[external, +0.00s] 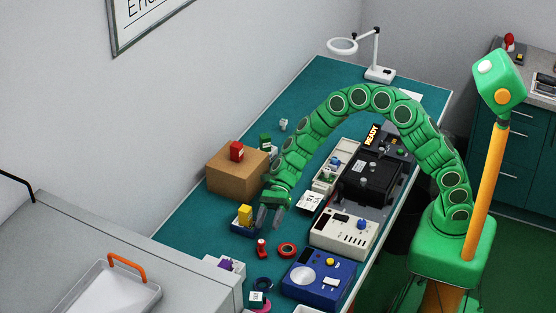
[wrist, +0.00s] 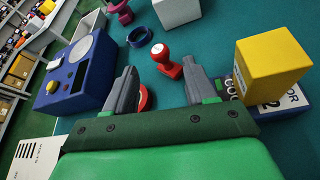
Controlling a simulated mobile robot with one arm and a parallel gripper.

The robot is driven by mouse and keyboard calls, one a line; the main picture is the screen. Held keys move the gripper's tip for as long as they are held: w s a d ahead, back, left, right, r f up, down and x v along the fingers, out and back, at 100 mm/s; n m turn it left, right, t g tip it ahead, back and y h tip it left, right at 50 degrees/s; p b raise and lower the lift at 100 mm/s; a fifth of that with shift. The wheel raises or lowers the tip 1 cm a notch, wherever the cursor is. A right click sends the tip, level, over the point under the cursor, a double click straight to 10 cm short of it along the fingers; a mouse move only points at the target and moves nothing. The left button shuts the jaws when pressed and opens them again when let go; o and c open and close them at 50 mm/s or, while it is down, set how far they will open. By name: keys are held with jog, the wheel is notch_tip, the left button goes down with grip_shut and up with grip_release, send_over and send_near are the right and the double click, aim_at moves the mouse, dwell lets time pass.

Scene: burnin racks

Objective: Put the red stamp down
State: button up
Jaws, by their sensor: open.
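The red stamp (external: 262,248) stands upright on the teal table. In the wrist view the stamp (wrist: 168,63) shows a red base and a knob with a pale top, just beyond the gap between my fingertips. My gripper (external: 269,219) is open, with its fingers pointing down toward the table. In the wrist view my gripper (wrist: 160,76) has two grey fingers well apart, and nothing is held between them. The stamp looks apart from both fingers.
A red ring (external: 287,249) lies beside the stamp, partly behind a finger in the wrist view. A blue device (external: 318,277), white meter (external: 343,234) and cardboard box (external: 235,178) stand nearby.

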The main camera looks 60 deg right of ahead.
jog(key=shift+v, duration=1)
jog(key=shift+r, duration=0.1)
